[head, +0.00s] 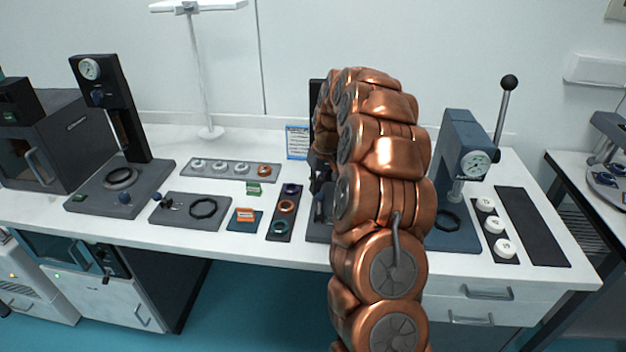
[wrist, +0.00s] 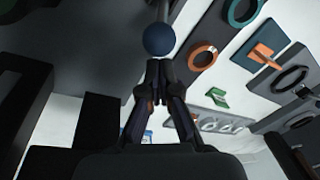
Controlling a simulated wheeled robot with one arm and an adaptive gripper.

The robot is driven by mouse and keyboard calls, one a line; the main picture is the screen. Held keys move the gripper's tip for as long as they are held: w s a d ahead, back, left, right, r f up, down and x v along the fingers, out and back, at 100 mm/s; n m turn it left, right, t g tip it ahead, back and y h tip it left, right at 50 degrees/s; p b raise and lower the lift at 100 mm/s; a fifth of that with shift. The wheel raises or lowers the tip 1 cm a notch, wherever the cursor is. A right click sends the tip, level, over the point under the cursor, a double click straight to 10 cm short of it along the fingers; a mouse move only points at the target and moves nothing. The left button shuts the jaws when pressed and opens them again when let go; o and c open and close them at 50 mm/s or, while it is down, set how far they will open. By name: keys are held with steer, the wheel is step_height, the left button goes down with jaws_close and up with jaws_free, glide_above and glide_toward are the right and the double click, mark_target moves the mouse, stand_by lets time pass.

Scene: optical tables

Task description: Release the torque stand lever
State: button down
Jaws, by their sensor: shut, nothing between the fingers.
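A dark blue ball knob (wrist: 158,40) on a dark stem shows in the wrist view, just beyond my fingertips. It looks like the lever's end. My gripper (wrist: 157,82) is shut with nothing between its fingers; whether the tips touch the knob I cannot tell. The dark grey base of this stand (head: 318,232) shows at the arm's left edge.
A ring tray (head: 281,230) lies left of the middle stand. Farther left are a small orange block (head: 245,214), a plate with a black ring (head: 190,212) and a gauge stand (head: 122,110). A blue press (head: 455,135) with a raised black-knobbed lever (head: 504,105) stands right.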

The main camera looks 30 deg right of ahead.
steer(key=shift+s, duration=0.5)
steer(key=shift+s+a+r+t+h+b, duration=0.35)
steer(key=shift+t+h+b, duration=0.3)
steer(key=shift+b, duration=0.95)
steer(key=s+a+t+h+b, duration=0.1)
steer(key=t+b, duration=0.1)
steer(key=b, duration=0.2)
steer(key=shift+s+r, duration=0.15)
steer(key=s+a+t+h+b, duration=0.1)
steer(key=b, duration=0.2)
steer(key=s+t+h+b, duration=0.1)
steer(key=b, duration=0.2)
steer(key=shift+a+r+n+t+h, duration=0.2)
steer(key=shift+a+n+t+h, duration=0.1)
steer(key=shift+a+t+h, duration=0.1)
steer(key=shift+w+r, duration=0.1)
steer(key=shift+r, duration=0.4)
steer(key=shift+r, duration=0.6)
